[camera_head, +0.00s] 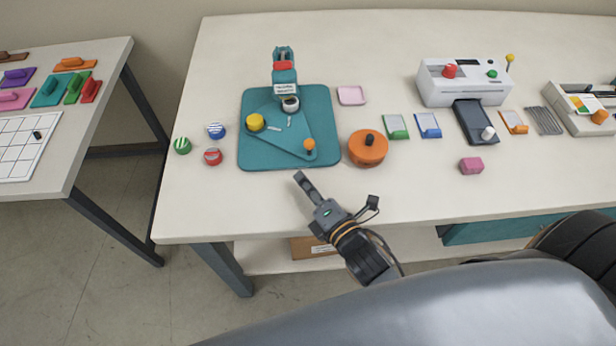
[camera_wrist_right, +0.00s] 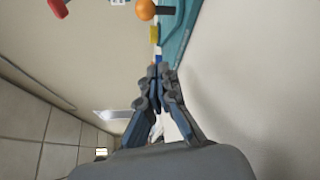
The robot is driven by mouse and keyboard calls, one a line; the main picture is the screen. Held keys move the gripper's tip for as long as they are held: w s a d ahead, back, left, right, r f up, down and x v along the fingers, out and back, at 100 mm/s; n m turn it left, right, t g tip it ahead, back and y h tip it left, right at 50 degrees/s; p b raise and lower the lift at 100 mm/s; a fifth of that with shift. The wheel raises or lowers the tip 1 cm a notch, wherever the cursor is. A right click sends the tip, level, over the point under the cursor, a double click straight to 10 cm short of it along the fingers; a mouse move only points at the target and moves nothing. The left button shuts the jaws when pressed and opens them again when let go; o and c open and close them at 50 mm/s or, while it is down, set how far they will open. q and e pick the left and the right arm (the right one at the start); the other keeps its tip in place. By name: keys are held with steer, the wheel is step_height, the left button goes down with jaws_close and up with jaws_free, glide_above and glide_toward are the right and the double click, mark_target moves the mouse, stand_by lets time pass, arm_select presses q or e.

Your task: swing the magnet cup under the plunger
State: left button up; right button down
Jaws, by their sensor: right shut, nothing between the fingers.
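A teal press (camera_head: 284,80) with a red part stands at the back of a teal base plate (camera_head: 253,160). On the plate lies a flat teal swing plate (camera_head: 285,135). It carries a yellow round piece (camera_head: 255,122) at left, a white cup with a dark inside (camera_head: 290,104) below the press head, and an orange knob (camera_head: 309,144) at front right. I cannot tell which is the magnet cup; the plunger tip is hidden. My right gripper (camera_head: 299,177) is shut and empty, just in front of the base plate. Its fingers (camera_wrist_right: 160,75) point toward the orange knob (camera_wrist_right: 146,9) in the wrist view.
An orange round container (camera_head: 368,149) stands right of the plate. Striped round buttons (camera_head: 212,157) lie to the left. A pink tray (camera_head: 351,95), green and blue pads, a pink block (camera_head: 471,165) and a white laminator (camera_head: 464,82) are farther right. The table front is clear.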

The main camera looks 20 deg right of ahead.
mark_target(304, 166)
steer(key=p+x, duration=0.1)
steer(key=x, duration=0.6)
steer(key=shift+w+r, duration=0.15)
steer(key=shift+w, duration=0.05)
steer(key=d, duration=0.1)
steer(key=p, duration=0.1)
steer(key=d+r, duration=0.1)
steer(key=shift+s+d, duration=0.3)
steer(key=shift+s, duration=0.05)
steer(key=shift+s+d+r+p, duration=0.1)
steer(key=shift+d+p, duration=0.2)
steer(key=shift+d, duration=0.3)
